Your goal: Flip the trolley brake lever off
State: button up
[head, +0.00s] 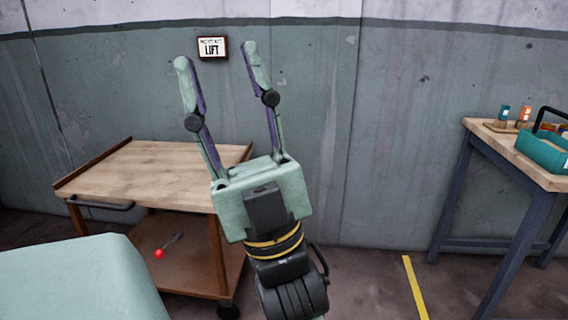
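The trolley (150,172) stands at the left against the wall, with a wooden top and a brown lower shelf. The brake lever (172,243) is a short dark rod with a red ball knob (159,254), seen low at the trolley's near side. The rod slants, with its knob at the lower left. My gripper (222,60) is raised in the middle of the view, pointing up, its two fingers wide apart with nothing between them. It is apart from the lever, above and to the right of it in the picture.
A workbench (490,140) stands at the right with a teal tote (543,152) and small bottles (503,115). A yellow line (414,286) marks the floor. Open floor lies between trolley and workbench.

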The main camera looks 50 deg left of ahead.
aim_at(159, 253)
jog(key=u, duration=2.45)
jog(key=j+z, duration=0.15)
jog(key=j, duration=0.15)
jog(key=i+j+z, duration=0.2)
jog(key=j, duration=0.15)
jog(key=k, duration=0.05)
